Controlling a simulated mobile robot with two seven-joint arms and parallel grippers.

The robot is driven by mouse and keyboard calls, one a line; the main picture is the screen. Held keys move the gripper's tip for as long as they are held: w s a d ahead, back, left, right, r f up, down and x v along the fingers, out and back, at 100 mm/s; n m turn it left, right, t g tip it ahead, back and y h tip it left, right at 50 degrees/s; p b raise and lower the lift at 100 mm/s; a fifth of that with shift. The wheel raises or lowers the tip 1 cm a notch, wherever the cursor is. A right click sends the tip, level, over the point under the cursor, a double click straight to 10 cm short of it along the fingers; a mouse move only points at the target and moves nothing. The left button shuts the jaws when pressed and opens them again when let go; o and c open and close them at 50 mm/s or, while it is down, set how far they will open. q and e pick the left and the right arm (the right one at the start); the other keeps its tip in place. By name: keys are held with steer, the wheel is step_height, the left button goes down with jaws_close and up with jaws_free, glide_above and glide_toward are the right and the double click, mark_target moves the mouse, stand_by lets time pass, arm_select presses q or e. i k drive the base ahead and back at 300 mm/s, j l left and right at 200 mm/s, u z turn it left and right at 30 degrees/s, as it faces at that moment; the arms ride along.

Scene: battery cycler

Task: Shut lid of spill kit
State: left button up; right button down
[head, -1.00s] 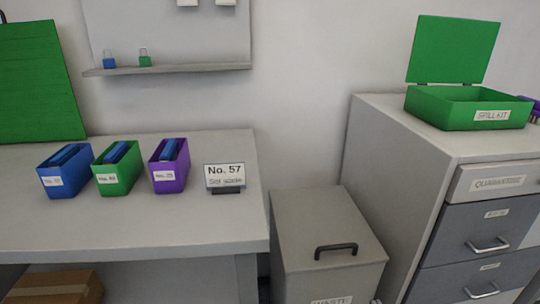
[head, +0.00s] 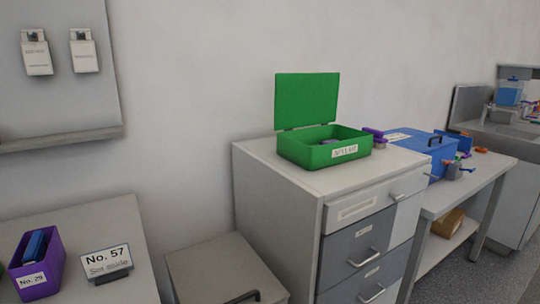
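The spill kit is a green open box (head: 297,154) with a white label on its front. It stands on top of a grey drawer cabinet near the middle of the head view. Its green lid (head: 307,99) stands upright at the back edge, hinged open. Something small and purple shows inside the box, mostly hidden by the front wall. Neither of my grippers is in view.
The drawer cabinet (head: 270,195) has handles on its front. A blue box with a dark handle (head: 428,150) and small items sit on a table to its right. A lower grey bin (head: 215,270) and a bench with a purple holder (head: 38,265) are at left.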

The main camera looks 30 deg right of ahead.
mark_target(302, 100)
steer(key=l+z, duration=0.1)
steer(key=z, duration=1.2)
